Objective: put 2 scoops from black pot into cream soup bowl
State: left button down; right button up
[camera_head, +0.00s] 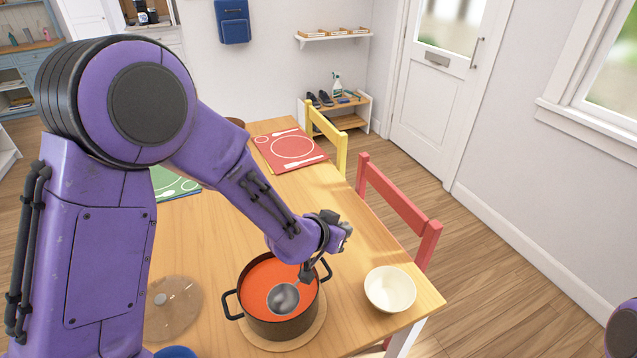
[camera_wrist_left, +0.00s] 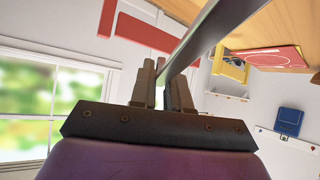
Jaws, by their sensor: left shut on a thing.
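The black pot (camera_head: 272,327) holds orange-red soup (camera_head: 262,276) and stands on a round wooden board. My left gripper (camera_head: 340,229) is above the pot's right rim, shut on the ladle. The ladle's grey bowl (camera_head: 284,298) is over or at the soup's surface; I cannot tell how deep it sits or whether it holds soup. In the left wrist view the ladle's handle (camera_wrist_left: 208,38) passes between the fingers. The cream soup bowl (camera_head: 390,289) stands upright to the right of the pot and looks empty. My right gripper is out of view.
A glass lid (camera_head: 172,306) lies left of the pot. A blue item (camera_head: 176,352) shows partly at the bottom edge. Red (camera_head: 291,151) and green (camera_head: 174,184) placemats lie farther back. Red (camera_head: 395,203) and yellow (camera_head: 326,137) chairs stand along the table's right side.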

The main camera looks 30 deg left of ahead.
pick_arm(q)
jog(key=w+a+r+m+t+h+p, duration=0.2)
jog(key=w+a+r+p, duration=0.2)
jog(key=w+r, duration=0.1)
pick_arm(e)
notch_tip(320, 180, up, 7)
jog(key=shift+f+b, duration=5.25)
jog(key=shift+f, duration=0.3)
pick_arm(q)
jog(key=shift+s+a+f+g+p, duration=0.7)
jog(key=shift+s+f, duration=1.2)
jog(key=shift+f, duration=4.8)
jog(key=w+d+r+g+y+p, duration=0.1)
jog(key=w+r+p, duration=0.4)
jog(key=p, duration=0.6)
jog(key=shift+d+r+g, duration=0.45)
jog(key=shift+d+g, duration=0.1)
jog(key=shift+g, duration=0.25)
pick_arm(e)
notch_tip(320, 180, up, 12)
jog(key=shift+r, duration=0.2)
